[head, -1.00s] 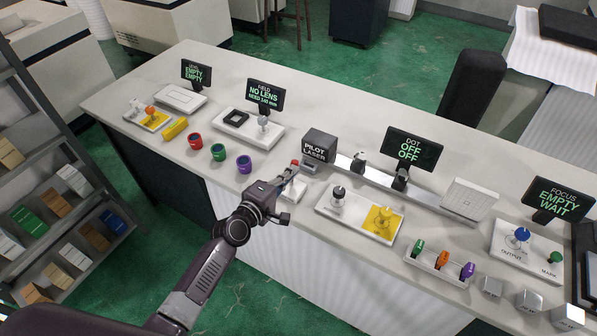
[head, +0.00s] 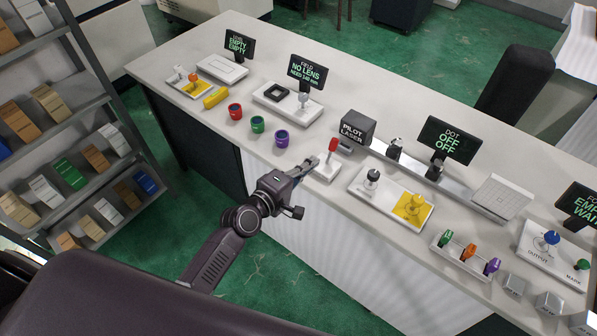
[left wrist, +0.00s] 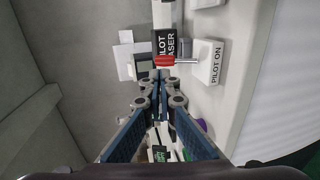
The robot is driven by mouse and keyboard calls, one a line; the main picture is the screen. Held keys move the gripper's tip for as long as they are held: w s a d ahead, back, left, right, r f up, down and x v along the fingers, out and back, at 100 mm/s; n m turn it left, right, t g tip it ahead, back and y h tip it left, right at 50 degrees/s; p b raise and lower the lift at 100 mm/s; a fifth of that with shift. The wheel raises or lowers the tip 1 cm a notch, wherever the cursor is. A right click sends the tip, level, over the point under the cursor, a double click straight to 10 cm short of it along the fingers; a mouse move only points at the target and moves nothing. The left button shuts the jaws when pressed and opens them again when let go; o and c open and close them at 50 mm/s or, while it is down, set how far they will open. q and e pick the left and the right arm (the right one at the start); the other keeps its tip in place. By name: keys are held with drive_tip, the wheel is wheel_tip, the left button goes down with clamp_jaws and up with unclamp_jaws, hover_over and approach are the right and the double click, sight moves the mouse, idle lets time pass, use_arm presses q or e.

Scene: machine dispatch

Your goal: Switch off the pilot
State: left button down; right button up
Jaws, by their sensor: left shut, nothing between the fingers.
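The pilot switch has a red lever (head: 333,145) standing up on a small white base (head: 322,169), in front of the dark PILOT LASER box (head: 357,128). In the left wrist view the red lever (left wrist: 166,61) shows just beyond my fingertips, and the base (left wrist: 208,62) reads PILOT ON. My left gripper (head: 309,164) is shut and empty at the counter's front edge, just left of the lever. Contact with the lever cannot be told. The DOT screen (head: 446,140) reads OFF OFF. My right gripper is out of view.
Red (head: 235,111), green (head: 258,124) and purple (head: 282,139) cups stand left of the switch. A white tray with a yellow pad (head: 412,208) lies to its right. A rail with mounts (head: 395,149) runs behind. A shelf (head: 75,110) stands at the far left.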

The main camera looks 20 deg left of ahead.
use_arm(q)
drive_tip(key=v, duration=0.5)
drive_tip(key=shift+s+r+b, duration=0.25)
drive_tip(key=shift+r+b, duration=0.05)
drive_tip(key=shift+r, duration=0.05)
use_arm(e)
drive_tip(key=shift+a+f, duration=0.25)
use_arm(q)
drive_tip(key=shift+a+f, duration=0.1)
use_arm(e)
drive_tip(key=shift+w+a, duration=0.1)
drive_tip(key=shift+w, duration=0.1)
